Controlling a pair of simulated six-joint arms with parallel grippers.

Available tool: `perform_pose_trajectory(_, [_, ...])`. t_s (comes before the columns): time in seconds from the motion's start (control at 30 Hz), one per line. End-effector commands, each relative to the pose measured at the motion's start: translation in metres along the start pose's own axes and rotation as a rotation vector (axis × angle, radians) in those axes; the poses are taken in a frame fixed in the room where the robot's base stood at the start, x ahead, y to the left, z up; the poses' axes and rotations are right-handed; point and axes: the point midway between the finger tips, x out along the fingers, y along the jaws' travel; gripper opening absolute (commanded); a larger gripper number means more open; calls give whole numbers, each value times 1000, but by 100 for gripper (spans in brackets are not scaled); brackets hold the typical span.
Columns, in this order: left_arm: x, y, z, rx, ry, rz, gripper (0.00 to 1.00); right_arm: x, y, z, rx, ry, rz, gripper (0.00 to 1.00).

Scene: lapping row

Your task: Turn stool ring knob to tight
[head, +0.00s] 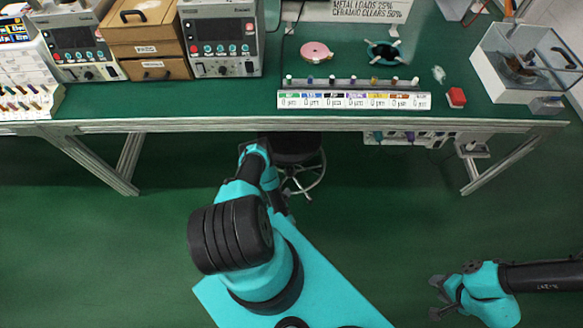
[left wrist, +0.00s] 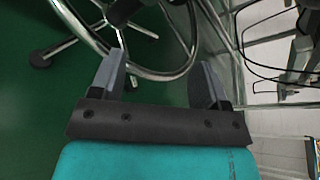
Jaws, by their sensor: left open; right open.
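The stool's black seat (head: 297,150) shows partly under the table edge in the head view, with its chrome foot ring (head: 318,182) below. In the left wrist view the chrome ring (left wrist: 165,74) curves across beyond and between the fingers of my left gripper (left wrist: 160,60). That gripper is open. I cannot tell whether it touches the ring. A dark hub (left wrist: 122,10) shows at the top of that view. I cannot clearly make out the ring knob or its setting. My right gripper (head: 434,297) is open and empty over the floor at the lower right.
The table (head: 330,122) stands over the stool, with its front edge and legs close by. Control boxes (head: 222,40), a labelled rack (head: 354,100) and a clear bin (head: 525,60) stand on it. Dark cables (left wrist: 270,45) hang at the right in the left wrist view.

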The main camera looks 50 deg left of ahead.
Motion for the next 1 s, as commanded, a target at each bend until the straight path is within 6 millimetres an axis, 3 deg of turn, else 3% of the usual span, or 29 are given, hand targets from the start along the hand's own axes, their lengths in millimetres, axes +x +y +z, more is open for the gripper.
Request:
perform_pose_trajectory(0.17, [3,-1,1,-1,0,0,69,0,0,0,0,0,0,43])
perform_pose_trajectory(0.37, [20,-5,5,0,0,-2,69,0,0,0,0,0,0,43])
perform_pose_trajectory(1.0, [121,-24,28,-2,0,-1,69,0,0,0,0,0,0,43])
